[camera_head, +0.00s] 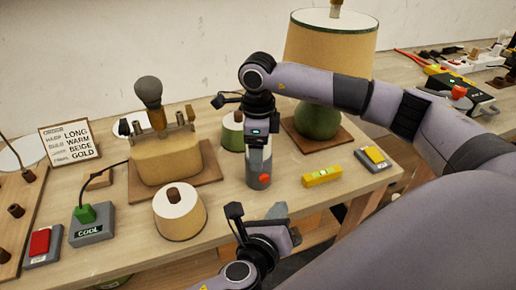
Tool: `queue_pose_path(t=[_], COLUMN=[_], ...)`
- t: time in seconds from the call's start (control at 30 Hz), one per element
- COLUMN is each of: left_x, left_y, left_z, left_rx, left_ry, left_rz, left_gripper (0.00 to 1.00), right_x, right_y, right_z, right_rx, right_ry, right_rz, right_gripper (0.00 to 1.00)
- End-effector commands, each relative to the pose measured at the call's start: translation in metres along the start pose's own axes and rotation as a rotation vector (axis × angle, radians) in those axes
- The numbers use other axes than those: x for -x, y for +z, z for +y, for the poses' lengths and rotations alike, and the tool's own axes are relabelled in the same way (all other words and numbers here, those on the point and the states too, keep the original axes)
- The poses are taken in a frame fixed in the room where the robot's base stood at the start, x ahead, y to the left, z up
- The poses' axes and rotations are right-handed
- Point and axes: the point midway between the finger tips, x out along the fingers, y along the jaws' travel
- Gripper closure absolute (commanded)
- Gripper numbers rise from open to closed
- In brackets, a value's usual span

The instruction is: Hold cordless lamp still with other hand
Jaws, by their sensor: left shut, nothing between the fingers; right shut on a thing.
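My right gripper (258,150) points down and is shut on a grey cylinder with a red button (264,180) at the table's front middle. My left gripper (280,222) is shut and empty, low in front of the table edge and apart from everything. A lamp with a round green base (318,122) and a large beige shade (328,52) stands upright on a wooden board behind my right arm. A beige lamp body (165,160) without a shade stands on another board at the left, a dark grey bulb-shaped piece (148,92) above it. I cannot tell which lamp is the cordless one.
A yellow level (322,177), an order sign (70,141) and a COOL box (91,225) lie about.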

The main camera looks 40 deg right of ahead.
Motion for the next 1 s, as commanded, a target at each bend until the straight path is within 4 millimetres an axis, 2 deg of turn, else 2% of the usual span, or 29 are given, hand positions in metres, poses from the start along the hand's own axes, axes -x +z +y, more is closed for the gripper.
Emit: queue_pose_path(t=[0.27,0.3,0.37,0.4,0.77,0.87,1.0], left_x=[0.0,0.0,0.0,0.0,0.0,0.0,0.0], left_y=[0.0,0.0,0.0,0.0,0.0,0.0,0.0], left_z=[0.0,0.0,0.0,0.0,0.0,0.0,0.0], left_rx=[0.0,0.0,0.0,0.0,0.0,0.0,0.0], left_ry=[0.0,0.0,0.0,0.0,0.0,0.0,0.0], left_rz=[0.0,0.0,0.0,0.0,0.0,0.0,0.0], left_gripper=[1.0,1.0,1.0,1.0,1.0,1.0,1.0], right_x=[0.001,0.001,0.001,0.001,0.006,0.021,0.05], right_y=[0.0,0.0,0.0,0.0,0.0,0.001,0.001], right_z=[0.0,0.0,0.0,0.0,-0.001,-0.001,-0.001], right_rx=[0.0,0.0,0.0,0.0,0.0,-0.001,0.0], right_ry=[-0.001,-0.001,-0.001,-0.001,-0.002,-0.003,-0.004], right_rz=[-0.001,-0.001,-0.001,-0.001,-0.002,-0.003,-0.004], right_gripper=[0.68,0.25,0.05,0.02,0.02,0.02,0.02])
